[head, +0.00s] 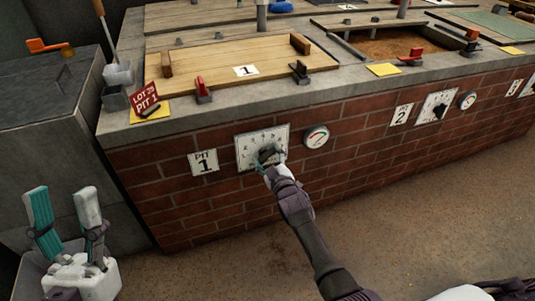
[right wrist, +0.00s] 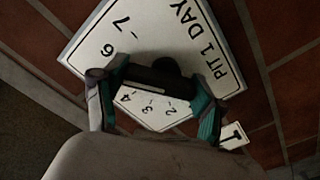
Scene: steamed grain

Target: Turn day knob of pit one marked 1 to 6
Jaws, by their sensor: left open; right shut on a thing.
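The day dial of pit one is a white plate (head: 247,151) on the brick front, right of the "PIT 1" sign (head: 204,162). In the right wrist view the plate (right wrist: 203,47) reads "PIT 1 DAY" with numbers around it. My right gripper (head: 268,155) is shut on the dark knob (right wrist: 165,70) in the plate's middle; its teal fingers (right wrist: 158,88) lie on either side of it. The knob's pointer is hidden, so its setting cannot be told. My left gripper (head: 67,215) is open and empty at the lower left, away from the dial.
A round gauge (head: 316,137) sits close right of the dial. Pit two's dial (head: 436,107) is further right. Above, the wooden lid marked 1 (head: 230,68), a red "LOT 29 PIT 1" sign (head: 146,99) and red-handled levers (head: 203,90) stand on the ledge. The floor in front is clear.

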